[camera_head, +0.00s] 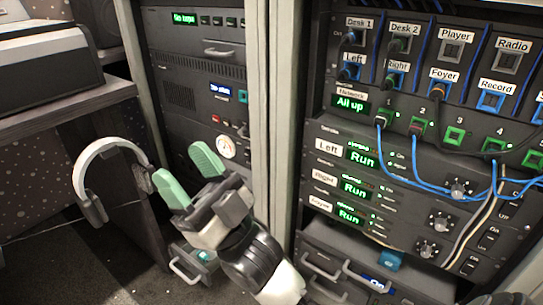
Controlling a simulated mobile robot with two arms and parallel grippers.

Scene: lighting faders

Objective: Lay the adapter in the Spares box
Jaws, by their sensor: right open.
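My right gripper (190,172) is open, its two pale green fingers spread and nothing between them. It is in front of the left rack, pointing up and left. I cannot pick out with certainty the adapter or a box labelled Spares. A small blue piece (390,261) is at the drawer area low in the right rack. Another small teal piece (204,256) shows by a low drawer (187,262) under my right gripper, partly hidden by my arm. My left gripper is not in view.
The right rack holds labelled sockets, a network panel (351,105) with blue cables (430,186), and units reading Run. White headphones (105,152) hang on the desk side at left. A pale post (266,100) stands between the racks.

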